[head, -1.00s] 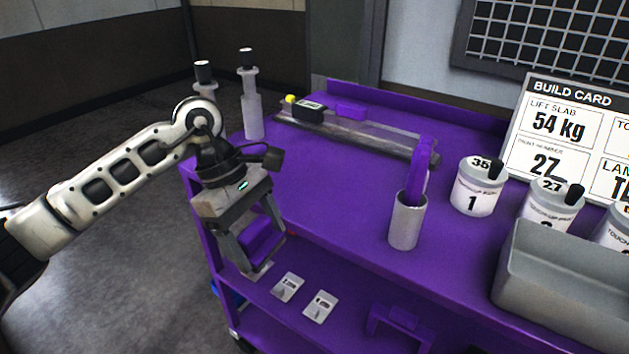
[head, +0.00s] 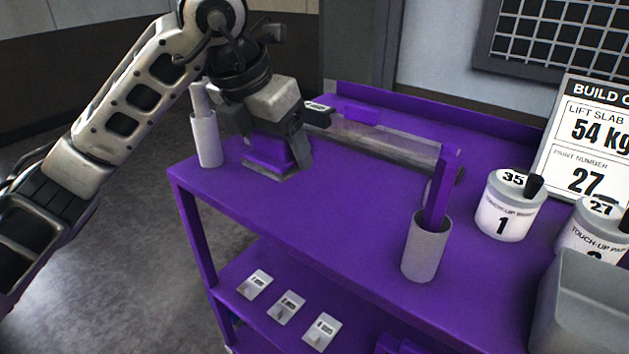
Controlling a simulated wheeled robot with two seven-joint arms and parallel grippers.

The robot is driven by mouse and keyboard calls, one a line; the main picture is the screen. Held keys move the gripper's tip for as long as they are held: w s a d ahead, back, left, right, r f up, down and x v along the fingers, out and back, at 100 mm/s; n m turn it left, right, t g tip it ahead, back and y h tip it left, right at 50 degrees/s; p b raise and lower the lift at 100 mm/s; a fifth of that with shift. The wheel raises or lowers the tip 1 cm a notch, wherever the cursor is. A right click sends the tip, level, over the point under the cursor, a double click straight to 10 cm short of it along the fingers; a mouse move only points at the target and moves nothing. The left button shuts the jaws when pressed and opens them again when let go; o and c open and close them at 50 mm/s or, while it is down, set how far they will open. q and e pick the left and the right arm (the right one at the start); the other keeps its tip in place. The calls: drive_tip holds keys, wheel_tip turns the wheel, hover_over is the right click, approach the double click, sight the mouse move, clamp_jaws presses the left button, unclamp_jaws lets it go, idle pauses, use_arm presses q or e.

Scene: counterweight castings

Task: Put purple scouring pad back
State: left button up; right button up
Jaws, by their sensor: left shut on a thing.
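My left gripper (head: 277,155) is shut on the purple scouring pad (head: 268,150), a small purple block. The gripper hides part of the pad. I cannot tell whether the pad touches the cart top. My right gripper is not in view.
A grey cup (head: 426,250) holds purple upright items. A long grey bar (head: 385,142) and another purple block (head: 362,112) lie at the back. Paint pots (head: 505,212) and a grey bin (head: 585,310) stand right. The middle is clear. Labelled cards (head: 287,306) lie on the lower shelf.

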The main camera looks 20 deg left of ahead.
use_arm(q)
hover_over(319, 192)
drive_tip(key=s, duration=0.2)
drive_tip(key=f, duration=0.6)
drive_tip(key=shift+w+a+f, duration=0.15)
drive_tip(key=shift+a+f, duration=0.2)
drive_tip(key=shift+f, duration=0.05)
drive_tip(key=x, duration=0.3)
drive_tip(key=shift+s+a+f+p, duration=0.1)
drive_tip(key=shift+s+f+p, duration=0.15)
drive_tip(key=shift+s+p, duration=0.05)
drive_tip(key=shift+f, duration=0.2)
drive_tip(key=o, duration=0.5)
drive_tip(key=shift+f, duration=0.2)
drive_tip(key=o, duration=0.4)
drive_tip(key=shift+o, duration=0.2)
drive_tip(key=shift+r, duration=0.1)
